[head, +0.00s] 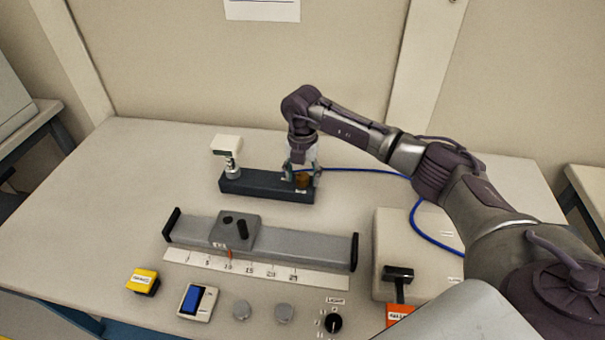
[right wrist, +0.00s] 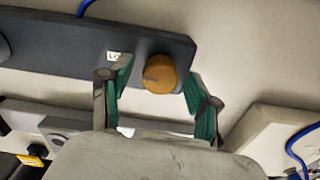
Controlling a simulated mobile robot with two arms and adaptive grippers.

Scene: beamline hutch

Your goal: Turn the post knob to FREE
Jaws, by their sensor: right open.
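The post knob (right wrist: 159,74) is a round orange-brown knob with a dark pointer line, on a dark base bar (right wrist: 60,42). The line points left, toward a small white label (right wrist: 114,56) partly hidden by a finger; only its first letters, like "LO", show. In the head view the knob (head: 302,182) sits at the right end of the base bar (head: 262,188). My right gripper (right wrist: 157,82) is open, with its green-padded fingers on either side of the knob; a gap shows at the right finger, and contact on the left is unclear. My left gripper is out of view.
A post with a white block (head: 226,145) stands at the base bar's left end. In front lies a grey rail with a slider (head: 235,230) and scale. Switches and knobs line the table's front. A blue cable (head: 365,170) runs right, near a pale box (head: 390,235).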

